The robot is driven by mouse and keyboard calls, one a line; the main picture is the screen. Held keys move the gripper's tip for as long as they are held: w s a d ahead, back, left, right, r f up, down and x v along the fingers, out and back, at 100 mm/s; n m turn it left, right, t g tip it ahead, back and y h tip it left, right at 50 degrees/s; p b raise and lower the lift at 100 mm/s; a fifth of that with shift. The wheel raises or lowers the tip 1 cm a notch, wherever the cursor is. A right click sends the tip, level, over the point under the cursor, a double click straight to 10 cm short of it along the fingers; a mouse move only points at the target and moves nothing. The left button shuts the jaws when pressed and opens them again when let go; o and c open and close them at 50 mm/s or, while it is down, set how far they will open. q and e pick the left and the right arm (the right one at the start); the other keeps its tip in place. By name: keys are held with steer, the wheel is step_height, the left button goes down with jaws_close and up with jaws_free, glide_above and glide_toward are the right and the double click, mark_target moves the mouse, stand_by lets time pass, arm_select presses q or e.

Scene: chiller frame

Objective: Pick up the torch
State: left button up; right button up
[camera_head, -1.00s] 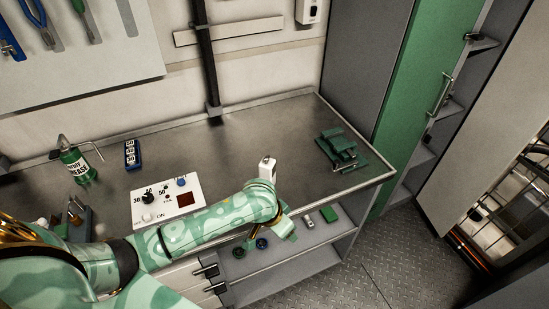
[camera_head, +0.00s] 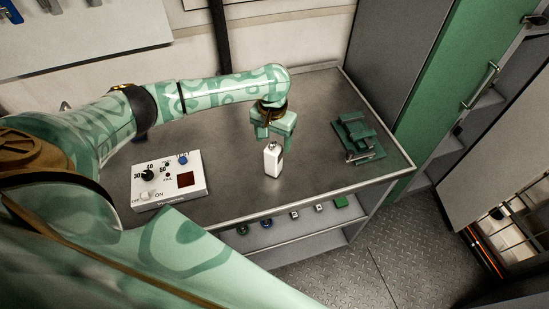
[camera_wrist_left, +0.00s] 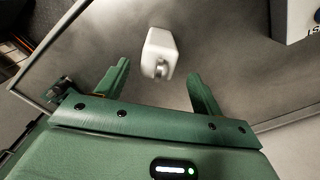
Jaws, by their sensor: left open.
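A small white bottle-shaped object (camera_head: 273,161) with a narrow top stands upright on the grey bench (camera_head: 235,190); I cannot tell for sure that it is the torch. My left gripper (camera_head: 275,137) is open just behind and above it, its green fingers pointing down. In the left wrist view, the white object (camera_wrist_left: 160,48) shows just beyond the gap between the two open fingers (camera_wrist_left: 158,70). It is not gripped, and I cannot tell whether a finger touches it. My right gripper is not in view.
A white control box (camera_head: 168,181) with knobs stands left on the bench. A green vise (camera_head: 358,138) stands at the right. Several small items lie on the shelf (camera_head: 290,240) below. A green cabinet door (camera_head: 440,75) is at the right. Bench space around the white object is clear.

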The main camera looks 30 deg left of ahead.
mark_target(273, 155)
arm_select(q)
steer(key=shift+s+f, duration=0.1)
steer(key=shift+f, duration=0.55)
steer(key=f+b, duration=0.1)
steer(key=f, duration=0.1)
steer(key=f+b, duration=0.1)
steer(key=f, duration=0.2)
steer(key=shift+s+d, duration=0.15)
steer(key=shift+d, duration=0.05)
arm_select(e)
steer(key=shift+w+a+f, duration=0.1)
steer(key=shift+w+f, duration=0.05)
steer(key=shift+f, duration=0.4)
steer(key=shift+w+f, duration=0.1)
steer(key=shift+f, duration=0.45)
arm_select(q)
steer(key=c, duration=1.3)
steer(key=shift+r, duration=0.15)
